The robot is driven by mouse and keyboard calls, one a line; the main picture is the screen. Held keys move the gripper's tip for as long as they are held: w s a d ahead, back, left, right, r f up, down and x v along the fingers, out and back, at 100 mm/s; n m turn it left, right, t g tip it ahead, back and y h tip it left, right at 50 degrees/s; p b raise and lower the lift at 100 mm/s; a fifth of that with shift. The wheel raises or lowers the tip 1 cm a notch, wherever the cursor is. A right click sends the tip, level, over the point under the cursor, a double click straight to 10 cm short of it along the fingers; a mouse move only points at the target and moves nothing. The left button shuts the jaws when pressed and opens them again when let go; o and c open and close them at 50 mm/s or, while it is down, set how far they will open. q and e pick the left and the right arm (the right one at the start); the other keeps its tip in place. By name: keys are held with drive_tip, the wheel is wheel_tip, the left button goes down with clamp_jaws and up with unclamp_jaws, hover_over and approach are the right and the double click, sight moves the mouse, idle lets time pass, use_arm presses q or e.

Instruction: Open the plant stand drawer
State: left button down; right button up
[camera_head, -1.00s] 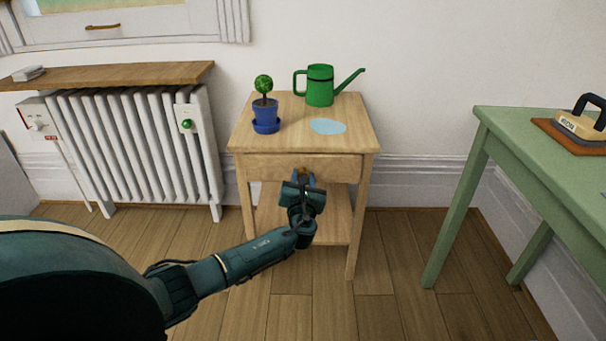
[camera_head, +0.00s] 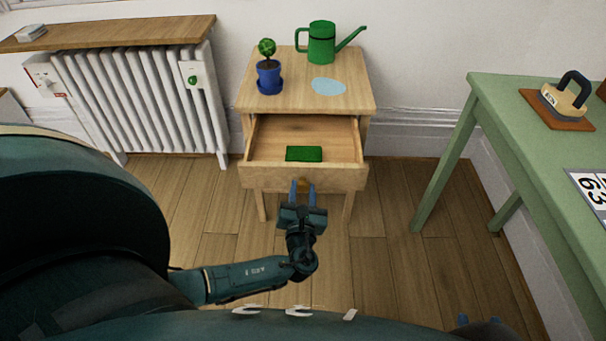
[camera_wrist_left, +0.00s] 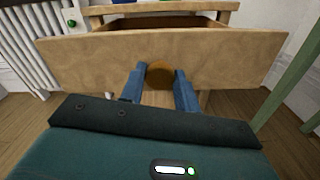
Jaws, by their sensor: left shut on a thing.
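The wooden plant stand (camera_head: 357,95) stands against the wall. Its drawer (camera_head: 258,177) is pulled well out toward me, and a green flat item (camera_head: 304,154) lies inside. My left gripper (camera_head: 303,186) is shut on the round brown drawer knob (camera_wrist_left: 160,74), with one blue finger on each side of it in the left wrist view. At the bottom right edge, the blue fingertips of my right gripper (camera_head: 478,321) show apart, with nothing seen between them. The rest of that gripper is mostly out of frame.
A potted plant (camera_head: 269,76), a green watering can (camera_head: 321,45) and a pale blue patch (camera_head: 328,86) are on the stand's top. A radiator (camera_head: 135,95) is at left. A green table (camera_head: 520,120) is at right. The floor between is clear.

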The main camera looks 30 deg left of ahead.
use_arm(q)
drive_tip(key=shift+s+d, duration=0.2)
drive_tip(key=shift+s, duration=0.15)
drive_tip(key=c, duration=1)
unclamp_jaws()
drive_tip(key=shift+c, duration=0.2)
